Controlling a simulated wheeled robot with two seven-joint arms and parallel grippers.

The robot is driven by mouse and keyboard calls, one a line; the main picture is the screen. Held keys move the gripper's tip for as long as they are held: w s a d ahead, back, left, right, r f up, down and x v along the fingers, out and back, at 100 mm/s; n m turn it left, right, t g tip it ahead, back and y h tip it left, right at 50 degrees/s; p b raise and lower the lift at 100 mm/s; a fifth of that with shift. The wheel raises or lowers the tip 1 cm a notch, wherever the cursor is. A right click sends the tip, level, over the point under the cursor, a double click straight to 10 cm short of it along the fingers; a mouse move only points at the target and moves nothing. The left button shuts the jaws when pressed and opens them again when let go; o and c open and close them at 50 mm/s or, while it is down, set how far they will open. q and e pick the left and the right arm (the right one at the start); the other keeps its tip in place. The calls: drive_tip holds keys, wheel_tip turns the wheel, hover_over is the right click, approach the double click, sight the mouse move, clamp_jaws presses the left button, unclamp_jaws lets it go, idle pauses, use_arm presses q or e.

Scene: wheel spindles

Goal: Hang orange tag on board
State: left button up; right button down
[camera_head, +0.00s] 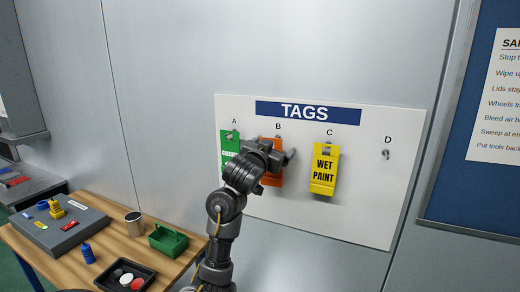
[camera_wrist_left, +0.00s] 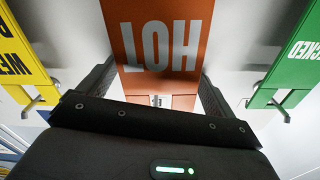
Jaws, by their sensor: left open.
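The orange tag (camera_head: 276,180) is upright at hook place B on the white TAGS board (camera_head: 240,205), partly hidden behind my left gripper (camera_head: 280,157). In the left wrist view, the orange tag (camera_wrist_left: 160,20) shows the word HOT upside down. The fingers of my left gripper (camera_wrist_left: 157,85) stand on either side of the tag, apart, with gaps at its edges. My gripper and arm hide much of the tag in the head view, and I cannot tell how its top sits on hook B. My right gripper is not in view.
A green tag (camera_head: 229,145) hangs at A and a yellow WET PAINT tag (camera_head: 324,170) at C, close on both sides. Hook D (camera_head: 386,155) is bare. A wooden table (camera_head: 160,265) at lower left holds a can, a green bin and a black tray.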

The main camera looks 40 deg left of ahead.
use_arm(q)
drive_tip(key=a+p+v, duration=0.1)
drive_tip(key=p+v, duration=0.4)
drive_tip(key=v, duration=0.6)
drive_tip(key=shift+r, duration=0.35)
